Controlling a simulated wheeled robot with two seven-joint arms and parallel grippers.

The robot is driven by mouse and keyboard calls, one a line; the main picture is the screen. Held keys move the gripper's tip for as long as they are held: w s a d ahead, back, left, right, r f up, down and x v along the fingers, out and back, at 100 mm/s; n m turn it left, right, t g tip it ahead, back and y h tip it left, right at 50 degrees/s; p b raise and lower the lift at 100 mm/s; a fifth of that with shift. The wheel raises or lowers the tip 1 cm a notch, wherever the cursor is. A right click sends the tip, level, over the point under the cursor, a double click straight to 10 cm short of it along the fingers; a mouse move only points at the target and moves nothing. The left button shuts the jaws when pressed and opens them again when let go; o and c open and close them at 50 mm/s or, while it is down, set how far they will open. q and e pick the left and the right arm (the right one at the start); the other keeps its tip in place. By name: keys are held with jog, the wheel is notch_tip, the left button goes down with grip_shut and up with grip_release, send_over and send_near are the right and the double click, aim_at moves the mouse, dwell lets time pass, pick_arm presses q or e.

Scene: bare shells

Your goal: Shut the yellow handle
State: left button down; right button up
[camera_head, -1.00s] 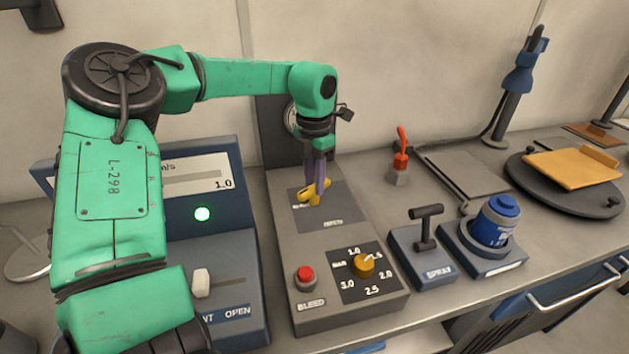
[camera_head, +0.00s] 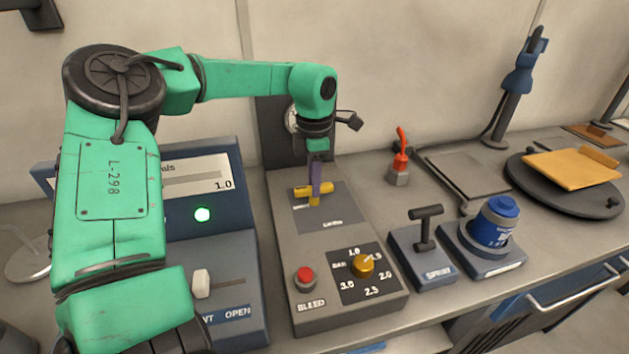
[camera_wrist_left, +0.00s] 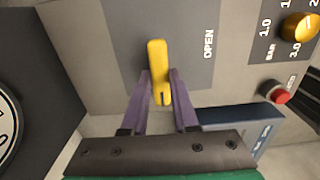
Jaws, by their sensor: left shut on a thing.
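The yellow handle (camera_head: 326,188) sits on a dark grey plate on the grey console (camera_head: 290,250). In the head view it now lies roughly left to right across the plate. My left gripper (camera_head: 315,190) reaches down from above with its purple fingers at the handle. In the left wrist view the yellow handle (camera_wrist_left: 158,72) runs up and down the picture, with its near end between the two fingers of my left gripper (camera_wrist_left: 160,88). The word OPEN is printed beside it there. My right gripper is not in view.
The console also carries a red BLEED button (camera_head: 305,278) and a yellow dial (camera_head: 363,264). A SPRAY lever (camera_head: 425,228), a blue canister (camera_head: 497,222) and a red switch (camera_head: 400,160) stand to the right.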

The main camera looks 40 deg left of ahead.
pick_arm(q)
jog(key=shift+w+r, duration=0.1)
jog(key=shift+r, duration=0.05)
jog(key=c, duration=0.7)
grip_release()
notch_tip(320, 180, up, 14)
jog(key=shift+r, duration=0.25)
